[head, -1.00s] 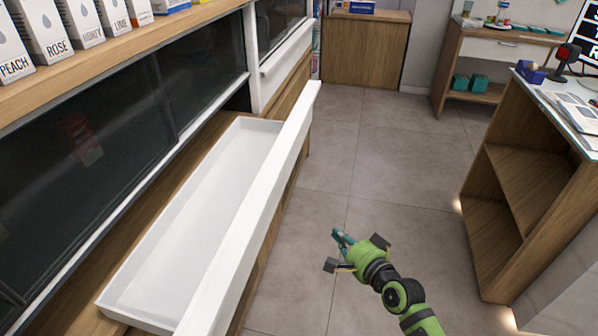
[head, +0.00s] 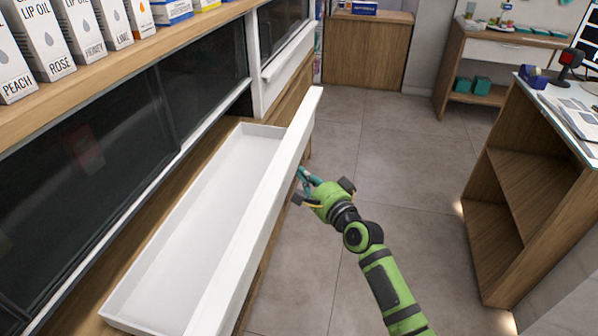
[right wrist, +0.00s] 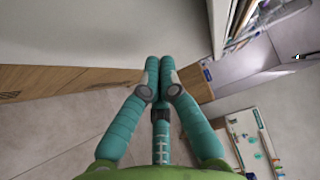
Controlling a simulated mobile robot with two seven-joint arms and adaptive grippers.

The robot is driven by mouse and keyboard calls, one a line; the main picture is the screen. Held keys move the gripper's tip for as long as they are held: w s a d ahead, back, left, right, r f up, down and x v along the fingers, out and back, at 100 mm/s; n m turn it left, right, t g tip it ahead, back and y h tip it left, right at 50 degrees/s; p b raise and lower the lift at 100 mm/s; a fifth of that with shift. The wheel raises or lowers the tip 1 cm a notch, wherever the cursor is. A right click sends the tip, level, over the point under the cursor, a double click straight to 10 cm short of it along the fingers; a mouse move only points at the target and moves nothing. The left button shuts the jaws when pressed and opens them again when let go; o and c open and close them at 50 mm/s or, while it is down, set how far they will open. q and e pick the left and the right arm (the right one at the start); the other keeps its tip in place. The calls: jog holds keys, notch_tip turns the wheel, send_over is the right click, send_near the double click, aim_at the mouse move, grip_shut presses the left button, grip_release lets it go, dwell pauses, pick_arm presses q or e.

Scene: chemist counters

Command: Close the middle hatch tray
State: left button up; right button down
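The middle hatch tray (head: 195,235) is a long white drawer, pulled out of the wooden cabinet and empty. Its tall white front panel (head: 262,215) faces the aisle. My right gripper (head: 302,178) is at the outer side of this panel, towards its far end. I cannot tell whether it touches the panel. In the right wrist view the teal fingers (right wrist: 158,68) are together with nothing between them, and a pale surface that looks like the panel (right wrist: 80,35) fills the upper left. My left gripper is not in view.
Lip oil boxes (head: 70,35) stand on the shelf above dark sliding glass (head: 90,150). A wooden counter with open shelves (head: 530,180) stands on the right. The tiled floor (head: 400,150) between is clear.

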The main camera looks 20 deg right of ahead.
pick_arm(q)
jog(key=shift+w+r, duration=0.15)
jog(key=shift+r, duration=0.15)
pick_arm(e)
jog(key=shift+w+a+r, duration=0.1)
jog(key=shift+w+a, duration=0.4)
jog(key=shift+a, duration=0.25)
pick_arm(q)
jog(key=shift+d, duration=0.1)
